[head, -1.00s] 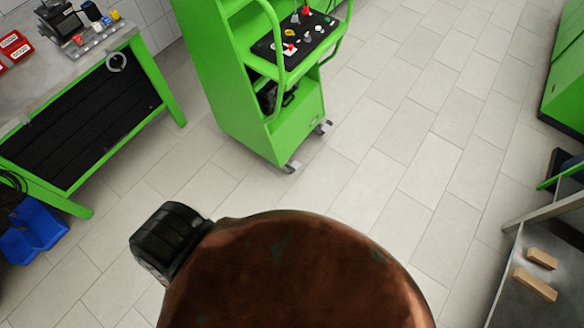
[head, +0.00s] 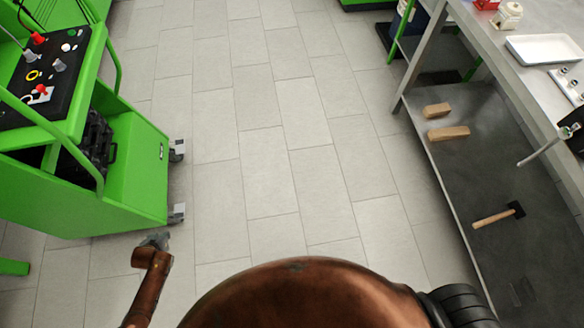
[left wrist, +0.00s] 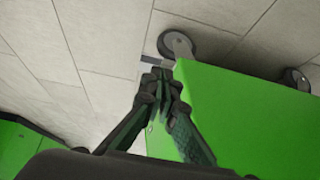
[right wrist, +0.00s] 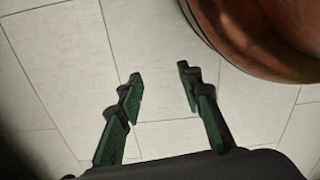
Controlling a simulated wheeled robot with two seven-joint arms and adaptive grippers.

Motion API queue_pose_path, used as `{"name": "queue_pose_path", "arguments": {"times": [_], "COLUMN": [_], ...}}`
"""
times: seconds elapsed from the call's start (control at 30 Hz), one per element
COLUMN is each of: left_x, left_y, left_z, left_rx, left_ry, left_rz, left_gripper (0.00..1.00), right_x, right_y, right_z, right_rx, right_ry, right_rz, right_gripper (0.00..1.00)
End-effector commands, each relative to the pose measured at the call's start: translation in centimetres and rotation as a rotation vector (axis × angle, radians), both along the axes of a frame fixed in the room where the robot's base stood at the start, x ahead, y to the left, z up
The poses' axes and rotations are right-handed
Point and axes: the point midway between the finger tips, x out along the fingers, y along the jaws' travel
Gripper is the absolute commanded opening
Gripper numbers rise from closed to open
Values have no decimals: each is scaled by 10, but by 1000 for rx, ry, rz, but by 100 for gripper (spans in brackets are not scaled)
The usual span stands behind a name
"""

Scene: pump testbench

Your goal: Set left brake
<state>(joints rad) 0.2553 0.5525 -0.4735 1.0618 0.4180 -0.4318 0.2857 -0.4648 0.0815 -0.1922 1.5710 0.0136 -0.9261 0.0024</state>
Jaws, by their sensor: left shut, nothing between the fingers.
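The green cart (head: 130,200) stands at the left in the head view, with two grey casters on its right side: a nearer one (head: 177,213) and a farther one (head: 177,150). My left gripper (head: 155,240) is low beside the cart's near corner. In the left wrist view my left gripper (left wrist: 160,74) is shut and empty, its tips close to a caster (left wrist: 179,45) and a small grey metal part (left wrist: 153,60) at the cart's corner. I cannot tell whether the tips touch it. The brake's position is unclear. My right gripper (right wrist: 161,74) is open and empty above the floor.
A steel workbench (head: 465,190) runs along the right, its lower shelf holding wooden blocks (head: 448,132) and a mallet (head: 500,215). A white tray (head: 545,48) lies on top. The tiled floor (head: 285,150) between cart and bench is clear. Another caster (left wrist: 296,79) shows at the right.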

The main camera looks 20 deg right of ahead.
Motion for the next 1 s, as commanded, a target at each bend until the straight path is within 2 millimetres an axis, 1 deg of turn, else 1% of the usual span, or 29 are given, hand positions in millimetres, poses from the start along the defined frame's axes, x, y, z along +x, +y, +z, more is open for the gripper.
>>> {"name": "queue_pose_path", "arguments": {"times": [0.03, 0.13, 0.2, 0.3, 0.43, 0.77, 0.87, 1.0], "left_x": [17, 47, 61, 73, 79, 79, 81, 85], "left_y": [0, -4, -6, -9, -10, -10, -11, -11], "left_z": [-16, -13, -11, -7, -3, -2, -6, -16], "left_rx": [-5, -22, -30, -39, -43, -43, -42, -42], "left_ry": [-2, -20, -27, -34, -39, -40, -39, -37], "left_rz": [-6, -11, -15, -17, -16, -17, -17, -17], "left_gripper": [0, 0, 0, 0, 0, 0, 0, 0], "right_x": [-3, 0, 2, 4, 5, 7, 8, 14], "right_y": [0, 1, 1, 2, 2, 2, 4, 8], "right_z": [-13, -12, -10, -7, -4, -2, 3, 18], "right_rx": [1, 2, 3, 3, 3, 5, 7, 12], "right_ry": [17, 30, 36, 40, 41, 39, 40, 39], "right_rz": [-3, -8, -10, -12, -12, -12, -12, -12], "right_gripper": [33, 33, 33, 33, 33, 33, 33, 33]}}
